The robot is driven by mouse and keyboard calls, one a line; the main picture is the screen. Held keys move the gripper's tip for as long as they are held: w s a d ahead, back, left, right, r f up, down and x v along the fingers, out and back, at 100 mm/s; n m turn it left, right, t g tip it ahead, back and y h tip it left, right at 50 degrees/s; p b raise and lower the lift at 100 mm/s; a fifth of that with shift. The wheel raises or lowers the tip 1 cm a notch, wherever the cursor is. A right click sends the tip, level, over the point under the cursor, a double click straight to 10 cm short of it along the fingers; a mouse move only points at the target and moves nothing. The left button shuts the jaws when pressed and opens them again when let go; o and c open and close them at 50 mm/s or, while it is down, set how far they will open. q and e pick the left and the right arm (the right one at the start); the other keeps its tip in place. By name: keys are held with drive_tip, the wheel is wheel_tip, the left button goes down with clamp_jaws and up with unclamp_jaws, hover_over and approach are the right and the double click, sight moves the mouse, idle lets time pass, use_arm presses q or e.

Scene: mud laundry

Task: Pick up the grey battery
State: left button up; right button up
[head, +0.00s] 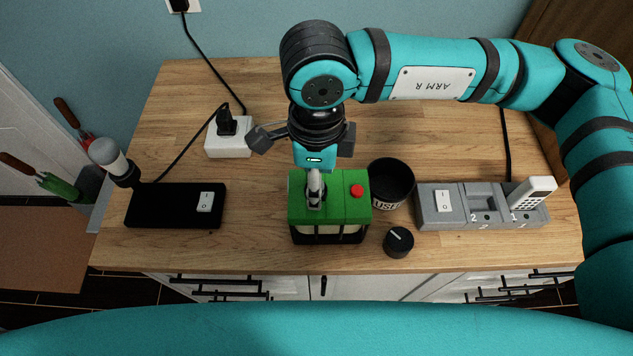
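I cannot single out a grey battery with certainty. A grey unit (434,207) with a white rocker switch and numbered slots sits on the right of the wooden worktop. A green box (330,211) with a red button and a small grey-white upright piece (314,188) on top stands at the front middle. My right gripper (305,142) hangs just behind and above the green box. Its dark fingers are spread apart, with nothing seen between them. My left gripper is not in view.
A white handset (532,191) leans in the grey unit. A black cup (391,181) and black knob (398,242) stand beside the green box.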

drive_tip(key=shift+f, duration=0.1)
drive_tip(key=shift+c, duration=0.4)
clamp_jaws()
